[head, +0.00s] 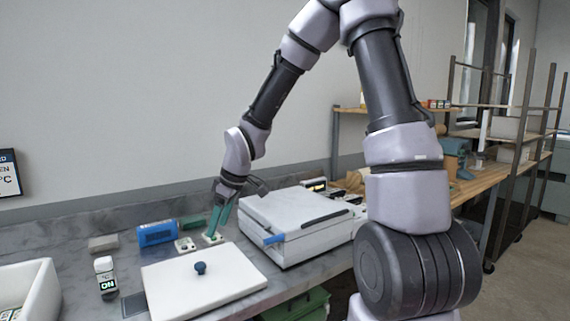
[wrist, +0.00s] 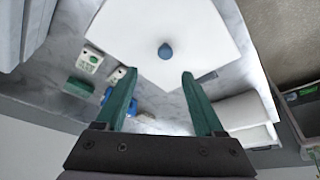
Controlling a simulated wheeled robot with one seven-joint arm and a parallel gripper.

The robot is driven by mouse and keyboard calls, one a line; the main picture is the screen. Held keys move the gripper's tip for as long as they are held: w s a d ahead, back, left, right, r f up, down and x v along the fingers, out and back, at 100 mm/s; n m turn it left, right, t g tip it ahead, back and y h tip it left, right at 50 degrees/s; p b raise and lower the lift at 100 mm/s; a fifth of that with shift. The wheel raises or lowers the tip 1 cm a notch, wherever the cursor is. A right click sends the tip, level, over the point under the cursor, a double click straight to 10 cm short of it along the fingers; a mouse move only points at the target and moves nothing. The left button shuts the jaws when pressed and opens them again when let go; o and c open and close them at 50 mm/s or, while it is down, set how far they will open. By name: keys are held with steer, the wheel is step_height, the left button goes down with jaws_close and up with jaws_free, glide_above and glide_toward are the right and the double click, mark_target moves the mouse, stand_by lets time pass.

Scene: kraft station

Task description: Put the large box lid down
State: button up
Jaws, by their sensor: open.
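The large box lid (head: 230,273) is a flat white square panel with a round blue knob (head: 200,268). It lies flat on the grey marble counter, and no gripper touches it. In the wrist view the lid (wrist: 205,35) fills the upper middle, with its knob (wrist: 165,52) beyond my fingertips. My gripper (head: 213,236) is behind the lid in the head view, fingers pointing down. In the wrist view my gripper (wrist: 158,78) has its two green fingers spread, with nothing between them.
A white box-shaped device (head: 300,228) with a blue latch stands right of the lid. A white bin (head: 42,290) and a small labelled bottle (head: 105,277) are at left.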

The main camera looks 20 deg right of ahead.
steer(key=s+d+r+m+t+h, duration=0.2)
steer(key=d+r+m, duration=0.3)
steer(key=d+r, duration=0.35)
steer(key=s+d+r+m+t, duration=0.2)
steer(key=s+d+r+m, duration=0.8)
steer(key=s+r, duration=0.4)
steer(key=shift+s+d+r+m+t+y, duration=0.2)
steer(key=shift+s+r+m+t+y, duration=0.15)
steer(key=shift+s, duration=0.25)
steer(key=o, duration=0.5)
